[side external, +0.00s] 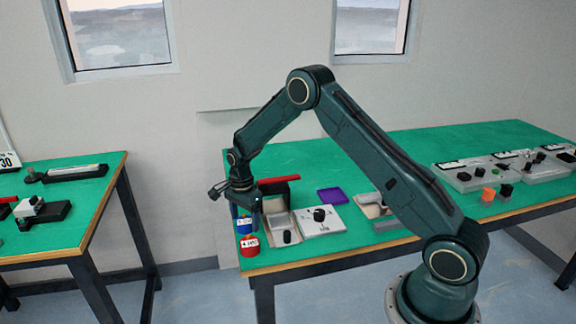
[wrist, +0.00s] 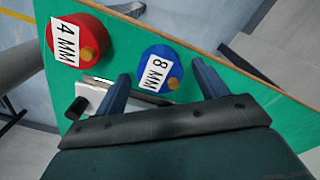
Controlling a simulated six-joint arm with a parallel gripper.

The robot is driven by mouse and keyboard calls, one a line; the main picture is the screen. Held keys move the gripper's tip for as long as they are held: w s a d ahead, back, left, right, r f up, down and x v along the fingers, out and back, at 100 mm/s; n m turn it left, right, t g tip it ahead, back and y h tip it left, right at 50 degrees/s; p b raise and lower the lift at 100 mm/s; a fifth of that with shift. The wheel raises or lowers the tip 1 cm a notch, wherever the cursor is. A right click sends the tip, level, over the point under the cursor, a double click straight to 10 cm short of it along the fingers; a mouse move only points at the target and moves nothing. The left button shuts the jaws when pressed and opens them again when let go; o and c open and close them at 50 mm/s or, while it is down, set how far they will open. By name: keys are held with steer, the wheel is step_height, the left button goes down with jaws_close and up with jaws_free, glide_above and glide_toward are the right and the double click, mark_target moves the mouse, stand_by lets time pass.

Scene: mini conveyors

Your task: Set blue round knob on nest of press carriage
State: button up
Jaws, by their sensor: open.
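The blue round knob (wrist: 160,68) has a white "8 MM" label and a small tan spot on top. In the side view the blue knob (side external: 244,226) stands near the left end of the green table, partly below my gripper (side external: 244,203). In the wrist view my gripper (wrist: 163,88) is open, with its two fingers apart and the blue knob showing between and just beyond the tips. Nothing is held. A grey unit with a black knob (side external: 287,237) stands right of the blue knob; I cannot tell whether it is the press carriage. I cannot make out the nest.
A red round knob (wrist: 76,40) labelled "4 MM" stands close beside the blue one, near the table edge; it also shows in the side view (side external: 250,246). A white plate with a black knob (side external: 320,214) and a purple tray (side external: 332,195) are further right.

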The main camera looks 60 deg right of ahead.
mark_target(245, 220)
steer(key=c, duration=1.2)
steer(key=shift+o, duration=0.2)
steer(key=shift+r, duration=0.15)
step_height(245, 220, up, 20)
stand_by(0.4)
